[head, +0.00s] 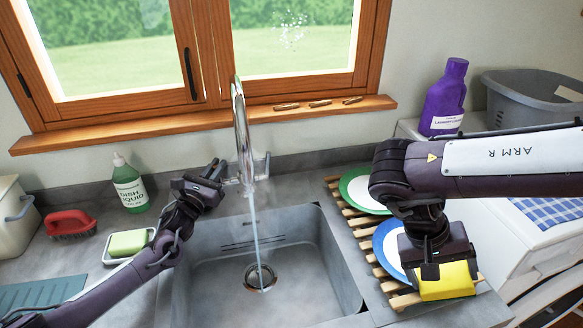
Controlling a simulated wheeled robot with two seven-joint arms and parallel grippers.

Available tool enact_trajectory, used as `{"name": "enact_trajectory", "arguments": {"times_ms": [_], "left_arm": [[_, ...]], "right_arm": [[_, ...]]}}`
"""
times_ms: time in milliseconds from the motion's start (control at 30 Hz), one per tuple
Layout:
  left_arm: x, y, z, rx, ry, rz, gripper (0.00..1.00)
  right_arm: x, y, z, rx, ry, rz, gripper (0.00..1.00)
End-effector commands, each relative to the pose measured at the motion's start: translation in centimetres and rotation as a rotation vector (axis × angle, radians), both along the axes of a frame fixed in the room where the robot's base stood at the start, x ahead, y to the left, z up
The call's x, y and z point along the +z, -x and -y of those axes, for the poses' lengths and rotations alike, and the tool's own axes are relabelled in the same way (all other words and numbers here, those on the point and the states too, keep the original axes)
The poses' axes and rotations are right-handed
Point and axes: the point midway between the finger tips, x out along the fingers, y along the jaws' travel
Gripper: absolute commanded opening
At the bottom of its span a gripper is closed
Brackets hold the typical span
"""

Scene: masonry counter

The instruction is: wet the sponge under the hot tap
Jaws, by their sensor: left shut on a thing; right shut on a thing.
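The tall chrome tap (241,125) stands behind the grey sink (218,290), with a small lever on each side. A stream of water (257,235) runs from it toward the drain. My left gripper (219,172) is shut at the tap's left lever, which its fingers mostly hide. My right gripper (444,268) is shut on a yellow sponge (448,283). It holds the sponge over the front of the wooden rack, right of the sink and apart from the water.
Two plates, green-rimmed (358,189) and blue-rimmed (384,246), lie on the wooden rack (403,300). Left of the sink are a dish liquid bottle (130,187), a red brush (70,225) and a green block (128,243) on a white dish. A purple bottle (445,95) stands back right.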

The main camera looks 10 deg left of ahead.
Motion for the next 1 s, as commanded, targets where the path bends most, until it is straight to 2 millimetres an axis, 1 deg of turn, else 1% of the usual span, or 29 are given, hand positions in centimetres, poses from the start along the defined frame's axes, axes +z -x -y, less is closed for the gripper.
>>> {"name": "enact_trajectory", "arguments": {"times_ms": [233, 267, 300, 400, 633, 733, 867, 1000], "left_arm": [[0.0, 0.0, 0.0, 0.0, 0.0, -0.002, 0.0], [0.0, 0.0, 0.0, 0.0, 0.0, -0.002, 0.14], [0.0, 0.0, 0.0, 0.0, 0.0, -0.002, 0.19], [0.0, 0.0, 0.0, 0.0, 0.0, -0.002, 0.31], [0.0, 0.0, 0.0, 0.0, 0.0, -0.002, 0.31], [-0.2, 0.4, -0.1, 0.0, 0.0, -0.003, 0.31], [-0.9, 2.1, -0.4, -0.001, -0.003, -0.006, 0.31], [-1.4, 4.5, -0.8, 0.0, -0.003, -0.006, 0.31]], "right_arm": [[0.1, 0.0, 0.0, 0.0, 0.0, 0.0, 0.67], [0.1, 0.0, 0.0, 0.0, 0.0, 0.0, 0.67], [0.1, 0.0, 0.0, 0.0, 0.0, 0.0, 0.67], [0.1, 0.0, 0.0, 0.0, 0.0, 0.0, 0.67], [0.1, 0.0, 0.0, 0.0, 0.0, 0.0, 0.67], [-0.1, 0.0, 0.0, 0.0, 0.0, 0.0, 0.67], [-0.5, 0.0, 0.0, 0.0, 0.0, 0.0, 0.67], [-1.1, 0.0, 0.0, 0.0, 0.0, 0.0, 0.67]]}}
